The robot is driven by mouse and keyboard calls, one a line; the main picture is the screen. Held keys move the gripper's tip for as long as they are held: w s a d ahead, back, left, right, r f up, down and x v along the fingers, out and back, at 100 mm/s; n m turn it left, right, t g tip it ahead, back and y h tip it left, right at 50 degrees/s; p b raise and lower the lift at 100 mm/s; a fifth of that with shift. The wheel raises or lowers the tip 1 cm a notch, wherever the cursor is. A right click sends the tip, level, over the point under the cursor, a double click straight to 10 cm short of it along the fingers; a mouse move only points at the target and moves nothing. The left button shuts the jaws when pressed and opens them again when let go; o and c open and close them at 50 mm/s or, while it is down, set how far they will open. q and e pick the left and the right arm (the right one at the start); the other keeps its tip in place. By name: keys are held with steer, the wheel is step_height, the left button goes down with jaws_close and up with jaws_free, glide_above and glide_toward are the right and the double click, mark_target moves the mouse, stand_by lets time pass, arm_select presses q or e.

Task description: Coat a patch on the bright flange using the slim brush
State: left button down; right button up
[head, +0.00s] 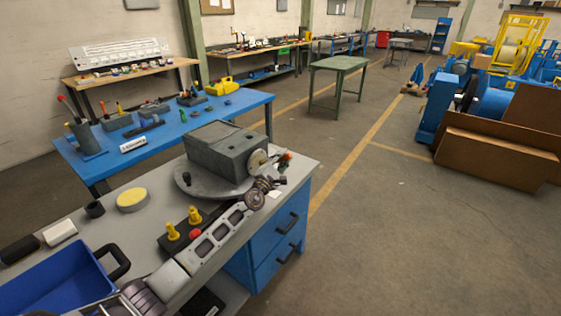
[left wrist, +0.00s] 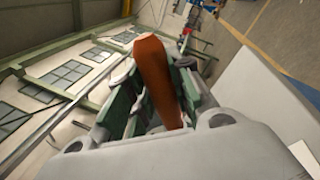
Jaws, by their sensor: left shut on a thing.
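The bright flange (head: 257,161) is a pale round disc on the right end of a dark grey housing (head: 225,147), which stands on a round grey plate (head: 190,179). My left gripper (head: 272,183) is just in front of and below the flange. It is shut on the slim brush, whose reddish-brown handle shows in the left wrist view (left wrist: 157,80), upright between the green-lined fingers. In the head view a small orange-red end (head: 286,156) shows just right of the flange. The brush's bristles are not clear, and I cannot tell whether they touch the flange. My right gripper is not in view.
On the grey bench are a yellow round pad (head: 132,201), a black cup (head: 95,209), a blue tray (head: 60,285) and a dark block with yellow knobs (head: 184,230) close to my left arm. A blue table (head: 235,103) with tools stands behind.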

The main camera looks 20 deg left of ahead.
arm_select(q)
steer(key=x, duration=0.2)
steer(key=b, duration=0.1)
steer(key=shift+w+d+f, duration=0.15)
steer(key=shift+w+d, duration=0.15)
steer(key=shift+w, duration=0.1)
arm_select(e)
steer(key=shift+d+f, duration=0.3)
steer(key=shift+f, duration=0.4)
arm_select(q)
steer(key=shift+s, duration=0.15)
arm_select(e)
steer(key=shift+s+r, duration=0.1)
